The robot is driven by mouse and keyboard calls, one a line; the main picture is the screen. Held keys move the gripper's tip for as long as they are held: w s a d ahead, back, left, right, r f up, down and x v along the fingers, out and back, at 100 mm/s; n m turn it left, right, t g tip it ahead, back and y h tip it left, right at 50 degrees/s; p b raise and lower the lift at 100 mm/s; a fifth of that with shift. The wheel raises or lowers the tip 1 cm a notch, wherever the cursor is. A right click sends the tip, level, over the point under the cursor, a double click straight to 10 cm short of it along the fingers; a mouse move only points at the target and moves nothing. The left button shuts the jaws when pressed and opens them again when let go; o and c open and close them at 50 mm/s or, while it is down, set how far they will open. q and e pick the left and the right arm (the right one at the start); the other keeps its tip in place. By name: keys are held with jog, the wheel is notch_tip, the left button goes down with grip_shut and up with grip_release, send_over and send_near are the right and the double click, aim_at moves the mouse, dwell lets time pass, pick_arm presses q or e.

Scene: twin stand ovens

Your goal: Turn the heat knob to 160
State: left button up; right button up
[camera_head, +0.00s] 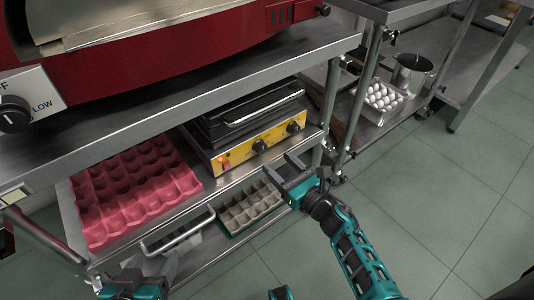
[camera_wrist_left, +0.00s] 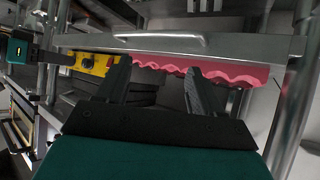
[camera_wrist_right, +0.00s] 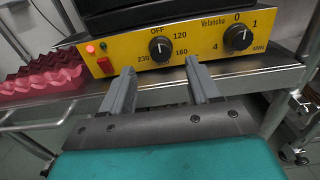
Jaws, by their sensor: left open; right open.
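The heat knob (camera_wrist_right: 160,48) is black, on the yellow front panel (camera_wrist_right: 130,60) of a grill, with OFF, 120, 160 and 230 printed around it. In the head view the heat knob (camera_head: 259,146) is the left one of two. I cannot clearly tell its setting. My right gripper (camera_wrist_right: 155,80) is open and empty, just in front of and below the heat knob, apart from it; it also shows in the head view (camera_head: 279,167). My left gripper (camera_wrist_left: 157,70) is open and empty, low at the left in the head view (camera_head: 148,268).
A second knob (camera_wrist_right: 237,38) marked 0, 1 and 4 MIN sits right of the heat knob. A red switch (camera_wrist_right: 105,65) and a lit red lamp (camera_wrist_right: 90,48) are at the left. Pink egg trays (camera_head: 135,190) stand beside the grill. A steel shelf (camera_head: 200,95) overhangs it.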

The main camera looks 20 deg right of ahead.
aim_at(263, 149)
jog(key=x, duration=0.4)
jog(key=shift+w+a+b, duration=0.1)
jog(key=shift+w+b, duration=0.15)
jog(key=shift+b, duration=0.1)
pick_arm(q)
jog(key=shift+w+d, duration=0.2)
pick_arm(e)
jog(key=shift+w+a, duration=0.25)
jog(key=shift+w, duration=0.35)
jog(key=shift+c, duration=0.2)
jog(key=c, duration=1)
jog(key=shift+o, duration=0.2)
